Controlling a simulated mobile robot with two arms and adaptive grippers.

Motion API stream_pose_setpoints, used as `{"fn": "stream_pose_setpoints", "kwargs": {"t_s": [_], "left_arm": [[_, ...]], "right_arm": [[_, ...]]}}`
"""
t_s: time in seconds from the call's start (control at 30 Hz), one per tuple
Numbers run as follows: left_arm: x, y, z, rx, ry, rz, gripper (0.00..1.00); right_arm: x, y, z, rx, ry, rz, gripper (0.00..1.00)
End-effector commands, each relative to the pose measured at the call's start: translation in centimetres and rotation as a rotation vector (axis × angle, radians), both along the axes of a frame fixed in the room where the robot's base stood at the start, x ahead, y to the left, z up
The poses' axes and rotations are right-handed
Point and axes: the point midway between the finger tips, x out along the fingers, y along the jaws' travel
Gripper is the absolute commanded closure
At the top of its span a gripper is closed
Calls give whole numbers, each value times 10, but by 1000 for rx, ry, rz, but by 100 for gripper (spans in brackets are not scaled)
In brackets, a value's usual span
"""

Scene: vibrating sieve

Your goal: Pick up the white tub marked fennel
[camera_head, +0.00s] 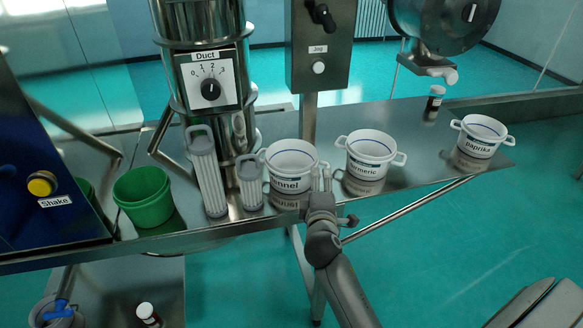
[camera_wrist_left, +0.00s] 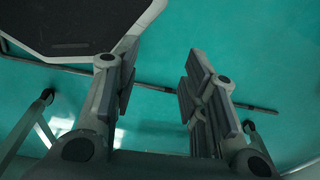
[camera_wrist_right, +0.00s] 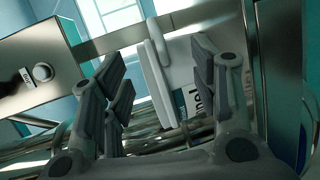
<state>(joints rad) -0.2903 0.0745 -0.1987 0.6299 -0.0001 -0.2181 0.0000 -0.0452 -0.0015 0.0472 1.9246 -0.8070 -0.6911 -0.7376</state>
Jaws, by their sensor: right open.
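A turmeric tub (camera_head: 369,156) stands close to the right, a paprika tub (camera_head: 479,137) farther right. Two grey-framed filters (camera_head: 207,175) and a green bucket (camera_head: 145,198) are to the left. The steel sieve column (camera_head: 205,60) and a Jog post (camera_head: 319,45) rise behind.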

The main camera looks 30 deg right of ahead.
Motion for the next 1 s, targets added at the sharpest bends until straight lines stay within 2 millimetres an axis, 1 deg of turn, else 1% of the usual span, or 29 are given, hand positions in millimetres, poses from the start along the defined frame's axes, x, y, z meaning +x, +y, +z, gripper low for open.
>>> {"fn": "stream_pose_setpoints", "kwargs": {"t_s": [0.17,0.37,0.5,0.63,0.87,0.9,1.0], "left_arm": [[-5,0,4,0,8,-2,60],[-16,2,15,4,25,-3,60],[-18,4,17,6,27,-4,60],[-17,5,18,7,27,-3,60],[-16,5,18,8,24,-3,60],[-15,5,18,8,24,-3,60],[-15,5,18,7,23,-3,60]], "right_arm": [[8,-5,0,1,-1,0,45],[28,-17,-3,1,2,-1,45],[41,-24,-7,0,1,-1,45],[46,-27,-9,1,0,1,45],[47,-27,-10,2,-1,1,45],[47,-27,-10,2,0,1,48],[46,-27,-10,1,0,1,60]]}}
